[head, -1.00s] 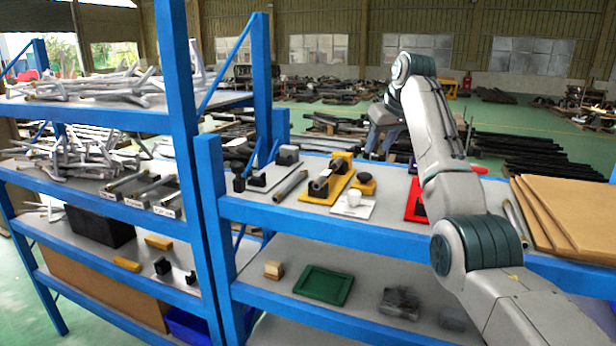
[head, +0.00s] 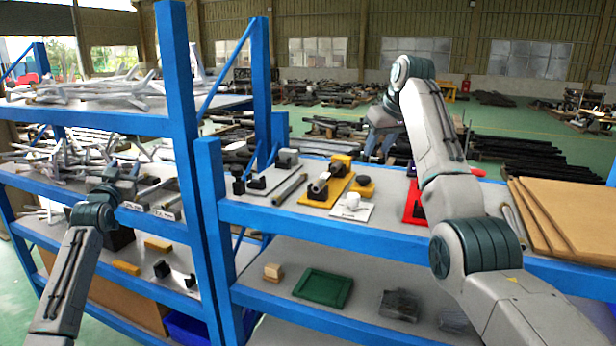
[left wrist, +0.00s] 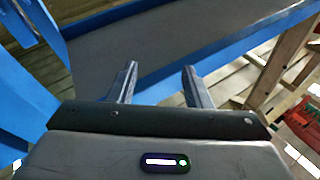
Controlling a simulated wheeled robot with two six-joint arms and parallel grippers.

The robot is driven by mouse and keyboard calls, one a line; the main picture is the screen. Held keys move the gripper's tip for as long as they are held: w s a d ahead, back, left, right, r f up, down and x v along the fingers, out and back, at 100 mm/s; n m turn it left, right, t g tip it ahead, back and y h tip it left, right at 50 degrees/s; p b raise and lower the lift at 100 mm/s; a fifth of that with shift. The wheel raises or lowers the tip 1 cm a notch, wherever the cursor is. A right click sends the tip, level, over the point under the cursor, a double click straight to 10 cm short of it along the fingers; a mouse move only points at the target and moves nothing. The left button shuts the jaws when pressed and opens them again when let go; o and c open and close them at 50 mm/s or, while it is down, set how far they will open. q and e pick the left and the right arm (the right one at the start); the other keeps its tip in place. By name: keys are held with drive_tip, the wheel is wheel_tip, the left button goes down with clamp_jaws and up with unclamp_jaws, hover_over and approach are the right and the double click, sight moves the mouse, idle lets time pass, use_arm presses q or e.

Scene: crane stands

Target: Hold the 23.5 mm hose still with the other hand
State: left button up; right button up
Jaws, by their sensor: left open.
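I cannot tell which tube is the 23.5 mm hose, as the labels are too small to read. Grey tubes (head: 152,189) lie with white labels at the front of the left shelf. Another grey tube (head: 289,189) lies on the right shelf top, and a short one sits in a black holder on a yellow base (head: 334,190). My left gripper (head: 128,168) is over the left shelf by the labelled tubes. In the left wrist view it (left wrist: 160,84) is open, with nothing between its fingers. My right gripper (head: 379,150) hangs above the back of the right shelf, its fingers apart and empty.
Blue posts (head: 181,150) stand between the left and right shelves. A green tray (head: 323,287) is on the level below.

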use_arm(q)
drive_tip(key=s+d+r+n+t+h, duration=0.1)
drive_tip(key=s+d+r+t, duration=0.15)
drive_tip(key=r, duration=1.05)
drive_tip(key=s+d+r+n+t+h, duration=0.1)
drive_tip(key=s+d+r+t, duration=0.15)
drive_tip(key=r, duration=0.95)
drive_tip(key=s+d+r+h, duration=0.3)
drive_tip(key=d+r+h, duration=0.2)
drive_tip(key=d+r, duration=0.55)
drive_tip(key=w+d+f+m+g+h, duration=0.25)
drive_tip(key=d+f, duration=0.25)
drive_tip(key=d, duration=0.5)
drive_tip(key=m+g+y, duration=0.1)
drive_tip(key=m+g, duration=0.2)
drive_tip(key=g, duration=0.7)
approach(323, 178)
drive_tip(key=shift+s+r, duration=0.35)
drive_tip(key=shift+r, duration=0.2)
drive_tip(key=shift+w+d+f, duration=0.1)
drive_tip(key=shift+d+f, duration=0.05)
drive_tip(key=shift+f, duration=0.15)
drive_tip(key=x, duration=0.9)
drive_tip(key=shift+w+f, duration=0.2)
drive_tip(key=shift+w, duration=0.15)
drive_tip(key=shift+w+f, duration=0.15)
drive_tip(key=shift+w, duration=0.1)
